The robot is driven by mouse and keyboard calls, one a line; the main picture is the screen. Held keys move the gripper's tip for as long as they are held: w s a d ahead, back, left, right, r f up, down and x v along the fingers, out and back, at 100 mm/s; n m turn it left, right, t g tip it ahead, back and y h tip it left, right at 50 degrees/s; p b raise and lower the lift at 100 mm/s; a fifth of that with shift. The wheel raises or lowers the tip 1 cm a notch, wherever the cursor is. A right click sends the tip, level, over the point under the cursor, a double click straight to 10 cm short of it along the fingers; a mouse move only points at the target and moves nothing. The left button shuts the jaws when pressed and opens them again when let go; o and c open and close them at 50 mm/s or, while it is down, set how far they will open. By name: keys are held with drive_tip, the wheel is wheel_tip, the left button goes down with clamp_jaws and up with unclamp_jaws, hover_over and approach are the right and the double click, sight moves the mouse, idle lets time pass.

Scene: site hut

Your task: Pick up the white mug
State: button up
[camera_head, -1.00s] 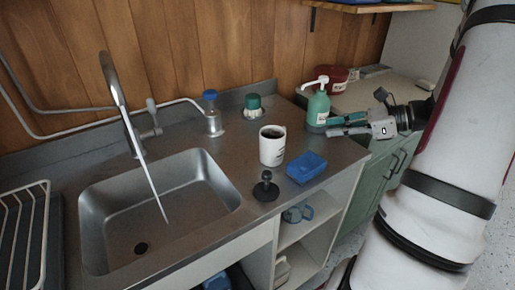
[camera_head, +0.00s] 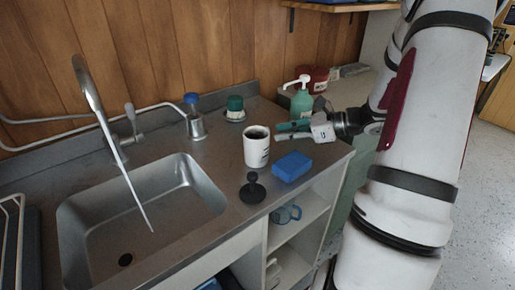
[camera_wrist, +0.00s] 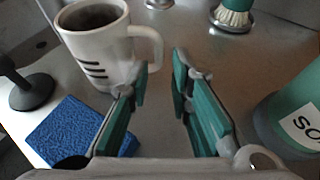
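The white mug (camera_head: 257,150) stands upright on the metal counter, right of the sink, with dark contents or a dark inside. In the wrist view the mug (camera_wrist: 98,48) is at the upper left, its handle turned to the right, with dark stripes on its side. My gripper (camera_head: 279,131) is to the right of the mug in the head view. In the wrist view my gripper (camera_wrist: 160,75) is open with nothing between its teal fingers. The left fingertip is close to the handle; I cannot tell whether they touch.
A blue sponge (camera_head: 292,167) and a black plunger-like object (camera_head: 252,189) lie in front of the mug. A green soap bottle (camera_head: 302,98) stands behind my gripper. A green-topped brush (camera_head: 235,109) stands farther back. The sink (camera_head: 140,215) is at the left.

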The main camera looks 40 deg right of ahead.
sight(268, 126)
drive_tip(key=x, duration=0.3)
drive_tip(key=shift+w+a+f, duration=0.1)
clamp_jaws()
drive_tip(key=shift+r, duration=1.75)
drive_tip(key=shift+s+r, duration=0.15)
drive_tip(key=shift+s, duration=0.2)
drive_tip(key=s+a+r+p, duration=0.1)
drive_tip(key=s+a, duration=0.2)
drive_tip(key=s, duration=1.2)
drive_tip(key=shift+a+r, duration=0.15)
drive_tip(key=shift+a, duration=0.2)
